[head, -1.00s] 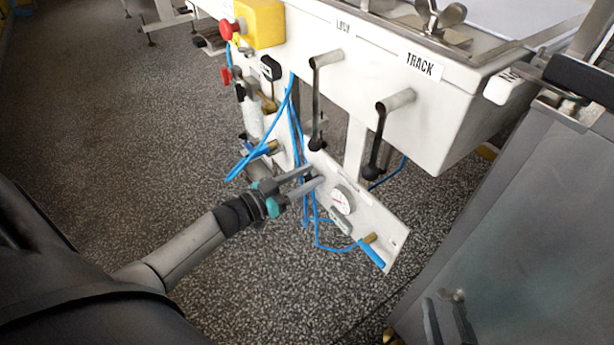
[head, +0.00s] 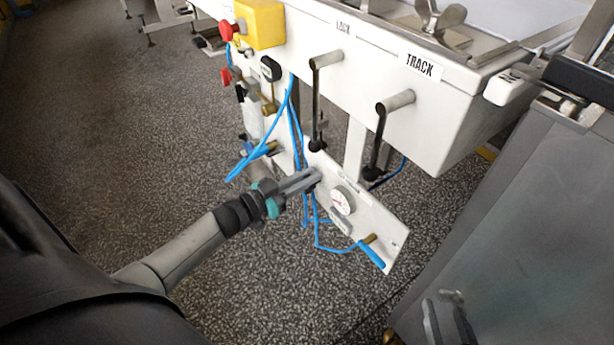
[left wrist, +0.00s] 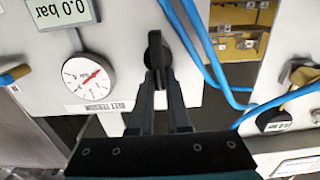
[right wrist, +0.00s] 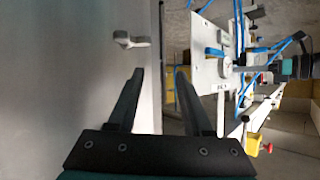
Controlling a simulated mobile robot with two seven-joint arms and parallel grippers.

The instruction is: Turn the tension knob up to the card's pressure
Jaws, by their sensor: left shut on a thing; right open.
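The dark tension knob (left wrist: 156,52) stands on the white panel (head: 372,215) labelled "BELT TENSION". My left gripper (head: 314,176) is shut on it, with one finger on each side in the left wrist view (left wrist: 160,80); in the head view the fingers hide the knob. Beside it is a round gauge (left wrist: 88,77) with a red needle, also in the head view (head: 342,202). My right gripper (right wrist: 152,80) is open and empty. I cannot make out a pressure card.
Blue hoses (head: 292,120) hang close by the left gripper. Black crank levers (head: 378,150) hang from the white machine above the panel. A grey cabinet (head: 500,240) stands at the right, by my right gripper. A yellow box with a red button (head: 258,22) is at upper left.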

